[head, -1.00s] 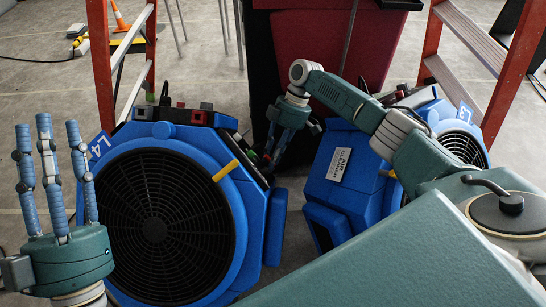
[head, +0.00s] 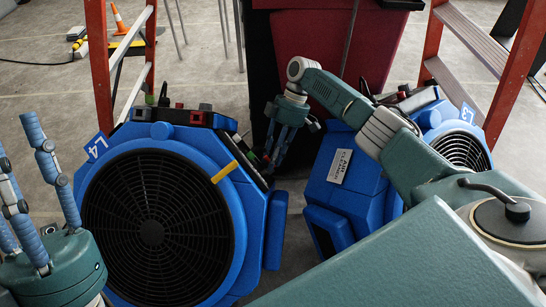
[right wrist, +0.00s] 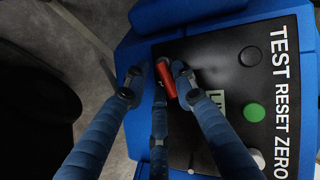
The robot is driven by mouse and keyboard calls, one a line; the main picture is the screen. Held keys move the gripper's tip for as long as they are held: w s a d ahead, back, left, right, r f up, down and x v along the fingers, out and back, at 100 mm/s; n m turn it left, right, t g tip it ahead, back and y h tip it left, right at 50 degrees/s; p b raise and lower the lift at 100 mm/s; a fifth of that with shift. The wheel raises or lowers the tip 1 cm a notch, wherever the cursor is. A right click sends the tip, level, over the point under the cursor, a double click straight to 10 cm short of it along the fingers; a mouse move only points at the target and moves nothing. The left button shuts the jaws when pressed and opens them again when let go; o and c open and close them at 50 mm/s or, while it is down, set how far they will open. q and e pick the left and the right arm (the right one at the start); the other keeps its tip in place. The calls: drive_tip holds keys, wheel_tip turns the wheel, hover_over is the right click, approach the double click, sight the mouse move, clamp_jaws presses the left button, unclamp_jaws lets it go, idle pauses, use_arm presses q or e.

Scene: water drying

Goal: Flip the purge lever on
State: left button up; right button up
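In the right wrist view a short red lever (right wrist: 166,80) stands on a dark control panel (right wrist: 220,55) with a round black knob, a green button, a small screen and white "TEST RESET ZERO" lettering. My right gripper (right wrist: 158,78) has its blue fingers around the lever, with the fingertips apart. Whether one touches it is unclear. In the head view my right gripper (head: 278,145) points down beside a blue fan unit (head: 255,215) marked L4; the lever is hidden there. My left gripper (head: 30,150) is open and empty at the left edge, fingers up and partly cut off.
Orange ladders (head: 100,70) rise at left and right. A dark red bin (head: 325,50) stands behind. Open floor (head: 40,95) lies at the left.

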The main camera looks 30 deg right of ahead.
drive_tip(key=v, duration=1.2)
